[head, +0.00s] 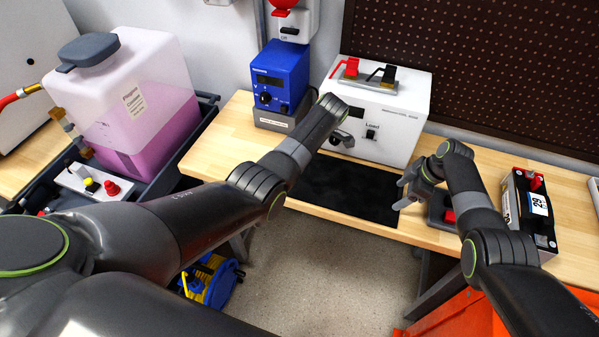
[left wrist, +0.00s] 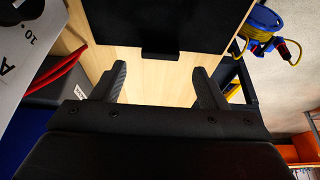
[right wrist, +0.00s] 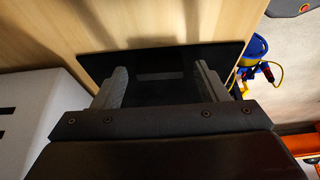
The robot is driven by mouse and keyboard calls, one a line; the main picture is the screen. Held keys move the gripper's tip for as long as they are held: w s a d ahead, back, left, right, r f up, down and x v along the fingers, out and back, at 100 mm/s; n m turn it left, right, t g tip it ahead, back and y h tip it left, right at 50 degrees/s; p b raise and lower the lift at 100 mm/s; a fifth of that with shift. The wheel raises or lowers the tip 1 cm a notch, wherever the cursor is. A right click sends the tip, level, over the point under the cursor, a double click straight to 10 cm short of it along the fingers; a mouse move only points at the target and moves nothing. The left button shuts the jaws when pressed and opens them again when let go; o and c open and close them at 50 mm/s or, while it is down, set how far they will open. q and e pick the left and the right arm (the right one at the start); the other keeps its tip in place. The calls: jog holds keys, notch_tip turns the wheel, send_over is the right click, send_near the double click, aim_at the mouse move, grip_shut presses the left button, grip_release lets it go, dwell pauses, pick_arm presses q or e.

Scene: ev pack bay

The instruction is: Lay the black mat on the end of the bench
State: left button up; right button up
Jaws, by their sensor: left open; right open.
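The black mat (head: 345,188) lies flat on the wooden bench in the head view, in front of the white tester, close to the bench's front edge. My right gripper (head: 403,191) is open at the mat's right end; in the right wrist view the mat (right wrist: 195,62) shows beyond and between its fingers. My left gripper (left wrist: 160,88) is open and empty over bare wood in the left wrist view, with the mat (left wrist: 165,22) and a small black tab on its edge just beyond the fingertips. In the head view my left arm hides most of that gripper.
The white tester (head: 378,115) and blue power supply (head: 278,78) stand behind the mat. A black battery (head: 528,212) is on the right of the bench (head: 465,240). A jug of pink fluid (head: 130,105) stands on a cart at left. A cable reel (head: 212,280) is on the floor.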

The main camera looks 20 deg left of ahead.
jog(key=shift+r, duration=0.1)
pick_arm(q)
jog(key=v, duration=0.6)
jog(key=shift+d+r, duration=0.2)
jog(key=shift+r, duration=0.1)
pick_arm(e)
jog(key=v, duration=1.2)
